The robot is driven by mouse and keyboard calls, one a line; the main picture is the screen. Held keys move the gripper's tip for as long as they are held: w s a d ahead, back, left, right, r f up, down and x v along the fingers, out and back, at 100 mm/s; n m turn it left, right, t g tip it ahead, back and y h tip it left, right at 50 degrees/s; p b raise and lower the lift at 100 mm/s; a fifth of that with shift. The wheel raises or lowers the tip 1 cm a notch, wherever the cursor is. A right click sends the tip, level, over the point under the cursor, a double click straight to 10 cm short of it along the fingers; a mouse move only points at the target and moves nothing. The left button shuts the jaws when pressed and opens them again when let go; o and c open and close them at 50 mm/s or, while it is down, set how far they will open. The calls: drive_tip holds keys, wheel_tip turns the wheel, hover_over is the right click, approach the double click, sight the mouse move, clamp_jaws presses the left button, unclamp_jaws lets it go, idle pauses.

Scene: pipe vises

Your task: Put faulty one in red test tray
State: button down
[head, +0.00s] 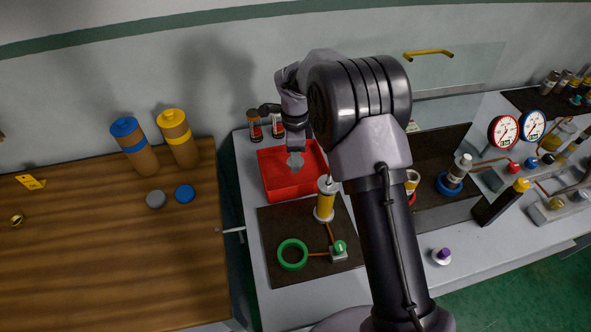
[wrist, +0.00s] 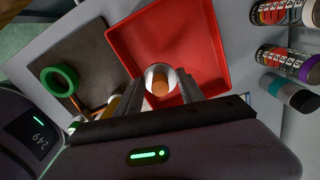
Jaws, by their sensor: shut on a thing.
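The red test tray (head: 275,185) lies on the grey bench in the head view. It fills much of the upper middle of the wrist view (wrist: 200,50). My gripper (head: 294,153) is over the tray, pointing down. In the wrist view my gripper (wrist: 161,93) is shut on a small round part (wrist: 159,82) with a pale rim and an orange-brown middle. The part appears inside the tray's outline. I cannot tell whether it touches the tray floor. My arm hides some of the bench to the right of the tray.
A dark mat (head: 285,265) with a green ring (head: 292,254) and a yellow cylinder (head: 325,200) lies in front of the tray. Several labelled cans (wrist: 275,55) stand behind it. A wooden table (head: 90,260) is at left. Two gauges (head: 504,132) stand at right.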

wheel_tip(320, 180, down, 5)
drive_tip(key=shift+r+b, duration=0.15)
drive_tip(key=shift+b, duration=0.3)
drive_tip(key=shift+f, duration=0.25)
drive_tip(key=c, duration=0.7)
unclamp_jaws()
drive_tip(key=shift+r, duration=0.2)
wheel_tip(320, 180, up, 12)
drive_tip(key=p, duration=0.3)
drive_tip(key=shift+r, duration=0.1)
